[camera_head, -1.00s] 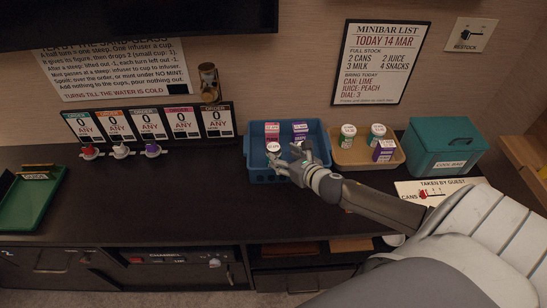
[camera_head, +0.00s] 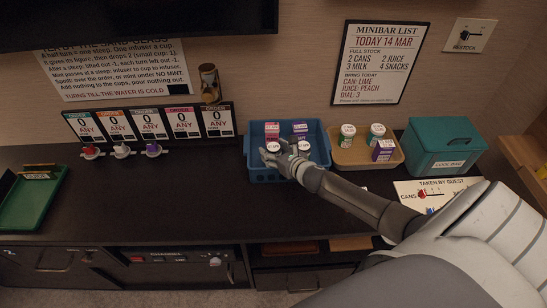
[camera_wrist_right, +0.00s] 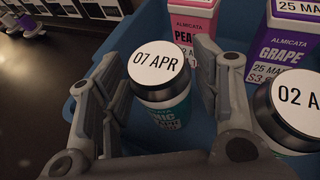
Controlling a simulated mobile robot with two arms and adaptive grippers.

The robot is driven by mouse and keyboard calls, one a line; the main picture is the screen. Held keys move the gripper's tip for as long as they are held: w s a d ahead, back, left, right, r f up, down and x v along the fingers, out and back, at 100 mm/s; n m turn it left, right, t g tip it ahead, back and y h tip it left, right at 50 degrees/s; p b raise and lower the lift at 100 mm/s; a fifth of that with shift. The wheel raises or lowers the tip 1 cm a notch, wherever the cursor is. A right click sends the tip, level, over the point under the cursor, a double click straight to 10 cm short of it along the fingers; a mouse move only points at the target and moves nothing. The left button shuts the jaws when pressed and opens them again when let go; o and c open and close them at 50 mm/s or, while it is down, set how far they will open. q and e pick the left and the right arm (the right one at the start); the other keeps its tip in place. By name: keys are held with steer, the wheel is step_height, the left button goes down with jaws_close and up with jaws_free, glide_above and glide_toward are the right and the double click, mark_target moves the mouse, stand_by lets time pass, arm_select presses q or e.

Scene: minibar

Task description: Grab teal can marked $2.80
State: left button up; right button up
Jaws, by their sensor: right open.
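A can with a teal label and a white lid reading 07 APR (camera_wrist_right: 158,85) stands upright in the blue bin (camera_wrist_right: 78,78). Its price is not visible. My right gripper (camera_wrist_right: 150,82) is open, with one finger on each side of this can. In the head view my right gripper (camera_head: 279,158) is over the front left of the blue bin (camera_head: 257,174), beside the can's white lid (camera_head: 273,146). A second can with a lid reading 02 A (camera_wrist_right: 291,100) stands to the right, outside the fingers. My left gripper is not in view.
Behind the cans stand a pink peach carton (camera_wrist_right: 193,25) and a purple grape carton (camera_wrist_right: 291,47). A tan tray (camera_head: 350,158) with cans and a carton and a teal cool bag (camera_head: 443,145) stand to the right.

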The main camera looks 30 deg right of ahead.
steer(key=c, duration=0.9)
steer(key=shift+r, duration=0.15)
steer(key=shift+r, duration=0.45)
step_height(320, 180, up, 2)
steer(key=shift+r, duration=0.15)
steer(key=r+v, duration=0.1)
steer(key=v, duration=0.4)
steer(key=w+r+v, duration=0.1)
steer(key=v, duration=0.5)
steer(key=r+b+v, duration=0.1)
steer(key=v, duration=0.4)
steer(key=shift+s+a+r, duration=0.1)
steer(key=shift+a+r, duration=0.05)
steer(key=shift+r, duration=0.15)
